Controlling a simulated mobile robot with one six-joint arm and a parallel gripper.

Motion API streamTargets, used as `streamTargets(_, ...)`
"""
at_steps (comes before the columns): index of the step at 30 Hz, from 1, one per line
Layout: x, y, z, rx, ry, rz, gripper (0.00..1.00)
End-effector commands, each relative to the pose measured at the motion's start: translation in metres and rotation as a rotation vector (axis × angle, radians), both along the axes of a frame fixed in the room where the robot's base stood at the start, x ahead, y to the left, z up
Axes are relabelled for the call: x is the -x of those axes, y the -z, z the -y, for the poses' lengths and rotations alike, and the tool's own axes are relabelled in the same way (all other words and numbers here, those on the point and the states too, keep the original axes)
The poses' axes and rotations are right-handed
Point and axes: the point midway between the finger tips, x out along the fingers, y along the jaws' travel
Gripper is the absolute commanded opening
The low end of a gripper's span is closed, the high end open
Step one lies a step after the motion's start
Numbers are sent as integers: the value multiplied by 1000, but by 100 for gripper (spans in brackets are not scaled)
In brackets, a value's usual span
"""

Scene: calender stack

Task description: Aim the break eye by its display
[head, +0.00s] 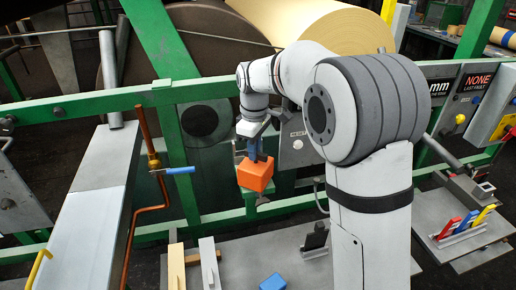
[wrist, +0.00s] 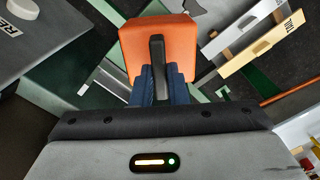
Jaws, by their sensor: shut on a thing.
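An orange block (head: 256,175), which may be the break eye, sits below my gripper (head: 256,150) in front of the green frame. In the wrist view the block (wrist: 136,50) has a dark upright grip (wrist: 158,58) on its near side. My gripper's blue fingers (wrist: 159,88) are shut on this grip. A green bracket with a dark knob shows just under the block in the head view; I cannot tell whether the block is fixed to it. A display marked "mm" (head: 440,88) is mostly hidden behind my arm, and its reading does not show.
A "NONE LAST FAULT" panel (head: 478,82) is at the right. Green rails (head: 90,101) and large rolls (head: 305,30) stand behind.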

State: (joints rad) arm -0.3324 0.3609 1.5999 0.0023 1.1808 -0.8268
Motion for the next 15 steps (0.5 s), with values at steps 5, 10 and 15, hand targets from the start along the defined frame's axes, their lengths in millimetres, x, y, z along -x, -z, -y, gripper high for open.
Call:
streamTargets(5,-2,-1,3,6,-167,4,0)
streamTargets(10,-2,-1,4,7,-323,3,0)
streamTargets(15,-2,-1,4,7,-459,4,0)
